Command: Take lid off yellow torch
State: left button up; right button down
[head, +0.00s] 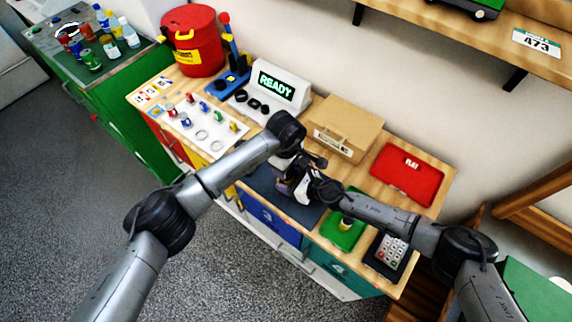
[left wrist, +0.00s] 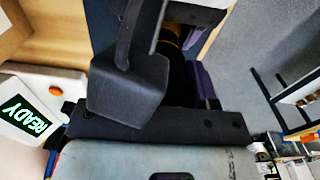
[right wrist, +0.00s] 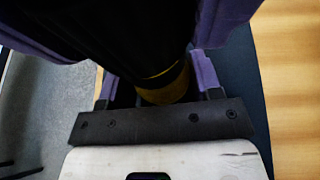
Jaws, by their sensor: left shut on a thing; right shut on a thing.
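The yellow torch (right wrist: 165,84) is between my two grippers, which meet over the dark mat; in the right wrist view it shows a yellow band and a dark body. Its yellow part also shows small in the left wrist view (left wrist: 173,34), beyond a black section. My left gripper (head: 288,172) is shut on the torch's dark end. My right gripper (head: 303,186) is shut on the torch close beside it. The fingers hide most of the torch in the head view, and I cannot tell whether the lid is seated or apart.
The dark mat (head: 260,186) lies below the grippers. A green tray (head: 333,238) with a small upright object and a keypad (head: 391,251) are at the right front. A tan box (head: 345,128), a red tray (head: 408,174) and a READY display (head: 276,85) stand behind.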

pick_arm(q)
jog(key=n, duration=0.9)
jog(key=o, duration=1)
